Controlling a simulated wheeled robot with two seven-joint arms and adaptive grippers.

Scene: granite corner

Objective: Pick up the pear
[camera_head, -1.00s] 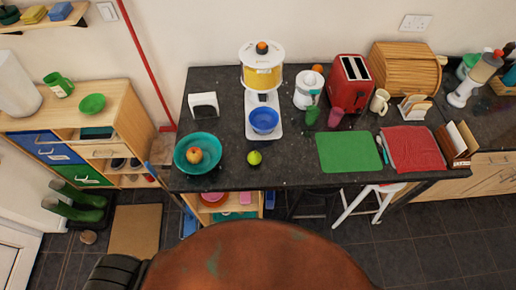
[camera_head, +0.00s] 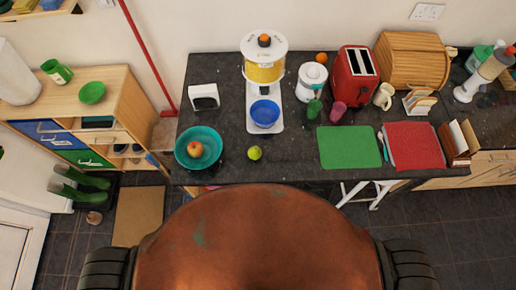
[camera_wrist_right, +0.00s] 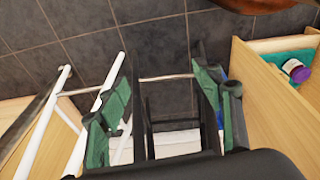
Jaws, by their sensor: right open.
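The pear (camera_head: 254,153) is small and yellow-green. It sits on the dark stone worktop (camera_head: 285,165) near its front edge, right of a teal bowl (camera_head: 190,160) with a red and yellow fruit in it, and below the blue bowl (camera_head: 264,118). My right gripper (camera_wrist_right: 163,100) shows only in the right wrist view, its green-padded fingers apart and nothing visible between them. The pear is not in that view; floor tiles and furniture are. My left gripper is not in either view.
A green mat (camera_head: 349,147) and a red mat (camera_head: 413,146) lie to the right. A green cup (camera_head: 314,109) and a pink cup (camera_head: 337,112) stand behind. In the wrist view, a white frame (camera_wrist_right: 60,120) is left and a wooden shelf unit (camera_wrist_right: 262,105) right of the gripper.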

